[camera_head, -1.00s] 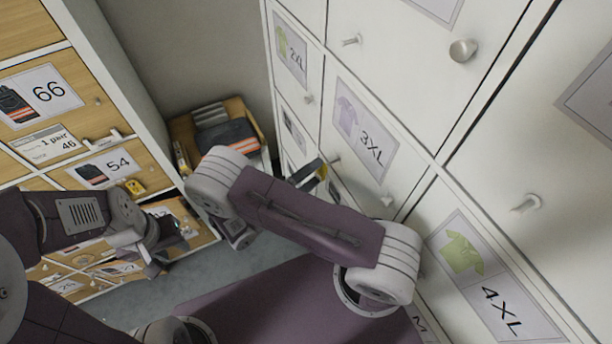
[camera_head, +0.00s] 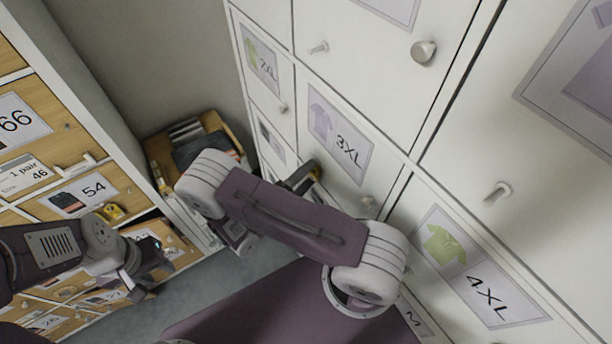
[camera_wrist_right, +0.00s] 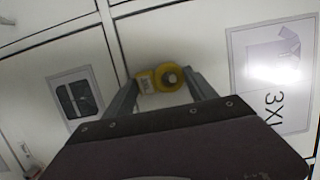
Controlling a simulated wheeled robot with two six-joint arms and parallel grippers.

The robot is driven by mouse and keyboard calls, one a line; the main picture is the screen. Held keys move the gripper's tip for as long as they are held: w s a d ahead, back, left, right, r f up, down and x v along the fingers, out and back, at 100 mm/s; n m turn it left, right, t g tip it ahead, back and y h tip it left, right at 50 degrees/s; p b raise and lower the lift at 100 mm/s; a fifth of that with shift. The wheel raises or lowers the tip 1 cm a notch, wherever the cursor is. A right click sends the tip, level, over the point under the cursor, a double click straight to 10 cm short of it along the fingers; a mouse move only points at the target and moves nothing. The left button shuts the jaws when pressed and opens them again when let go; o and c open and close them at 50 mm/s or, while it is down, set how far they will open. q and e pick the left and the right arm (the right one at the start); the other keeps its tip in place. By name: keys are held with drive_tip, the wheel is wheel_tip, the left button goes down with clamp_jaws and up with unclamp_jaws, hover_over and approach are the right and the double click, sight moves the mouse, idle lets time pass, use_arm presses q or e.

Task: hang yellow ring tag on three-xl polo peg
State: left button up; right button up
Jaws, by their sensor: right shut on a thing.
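The yellow ring tag (camera_wrist_right: 148,83) is between the fingers of my right gripper (camera_wrist_right: 163,90) in the right wrist view. The label is also at the right in the wrist view (camera_wrist_right: 272,75). My left gripper (camera_head: 150,272) hangs by the wooden drawers, its jaws unclear.
Other pegs (camera_head: 319,48) and a round knob (camera_head: 423,52) stick out of the white doors. A 4XL label (camera_head: 476,275) is lower right. Wooden drawers (camera_head: 60,125) stand at the left, and a wooden bin (camera_head: 212,122) with dark clothing is at the back.

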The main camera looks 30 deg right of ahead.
drive_tip(key=o, duration=1.5)
drive_tip(key=shift+o, duration=0.2)
drive_tip(key=b+v, duration=0.4)
drive_tip(key=v, duration=0.5)
